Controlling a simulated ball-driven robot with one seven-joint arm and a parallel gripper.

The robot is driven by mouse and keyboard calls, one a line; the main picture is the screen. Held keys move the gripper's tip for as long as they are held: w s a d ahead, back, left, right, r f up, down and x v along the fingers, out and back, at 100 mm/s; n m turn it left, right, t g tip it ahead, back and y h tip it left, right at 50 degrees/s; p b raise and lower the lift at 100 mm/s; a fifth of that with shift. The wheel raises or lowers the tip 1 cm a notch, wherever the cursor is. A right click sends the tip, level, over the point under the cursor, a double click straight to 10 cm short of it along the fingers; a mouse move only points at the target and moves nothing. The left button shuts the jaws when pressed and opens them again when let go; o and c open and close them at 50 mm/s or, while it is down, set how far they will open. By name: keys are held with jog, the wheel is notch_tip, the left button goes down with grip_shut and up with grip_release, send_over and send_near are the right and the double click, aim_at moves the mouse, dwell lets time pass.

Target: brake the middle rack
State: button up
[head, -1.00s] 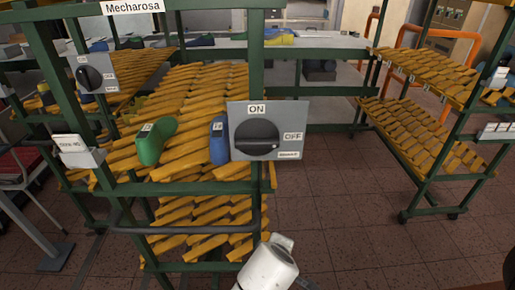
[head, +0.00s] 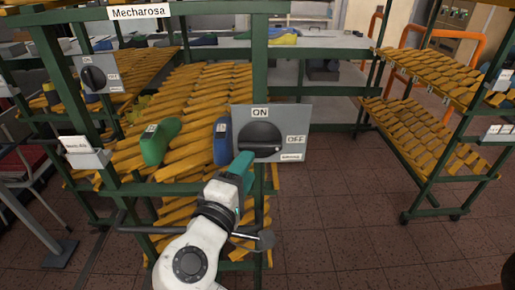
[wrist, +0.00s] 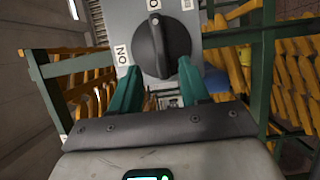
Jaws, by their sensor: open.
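The middle rack (head: 266,60) is a green frame with yellow slatted shelves and a "Mecharosa" sign. A grey switch plate (head: 296,122) on its post carries a black rotary knob (head: 260,138) and ON, OFF and BRAKE labels. The knob's raised bar lies level in the head view, in line with OFF. My gripper (head: 243,165) is at the plate's lower left, below the knob. In the wrist view my open teal fingers (wrist: 158,75) point at the knob (wrist: 162,45), one to each side of its bar. Contact cannot be told.
Blue (head: 222,140) and green (head: 160,141) shoe lasts stand on the shelf left of the plate. Another rack with a similar switch (head: 94,77) is at left, and another rack (head: 430,130) at right. The tiled floor (head: 340,200) between the racks is clear.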

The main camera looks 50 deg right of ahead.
aim_at(259, 149)
jog(key=p+x, duration=0.1)
jog(key=x, duration=0.6)
jog(key=shift+d+f, duration=0.1)
jog(key=shift+d, duration=0.05)
grip_shut()
